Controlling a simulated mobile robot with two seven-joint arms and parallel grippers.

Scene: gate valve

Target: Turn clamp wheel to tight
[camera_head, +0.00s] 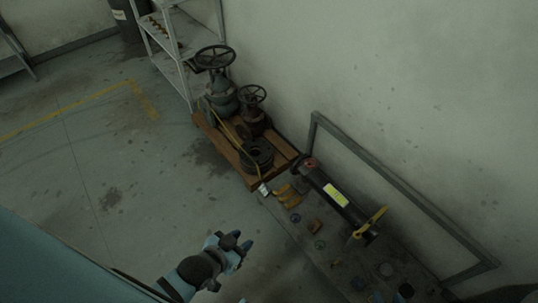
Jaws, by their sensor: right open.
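A clamp wheel cannot be told for certain. On the workbench (322,262) at lower right lies a dark cylinder (333,194) with a yellow label and a reddish end. A yellow bar or handle (371,222) is at its near end and may be part of a clamp. Two valves with dark spoked handwheels, a large one (215,57) and a smaller one (252,94), stand on a wooden pallet. My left gripper (238,243) is low in the middle, left of the bench, apart from everything; its jaw gap is unclear. Only a bluish tip, apparently my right gripper (243,300), shows at the bottom edge.
Yellow-brown gloves (288,195) and small parts lie on the bench. The wooden pallet (236,160) also bears a dark ring-shaped part (257,153). A metal shelf (168,55) stands behind. A grey wall frame (400,195) runs behind the bench. The floor at left is clear.

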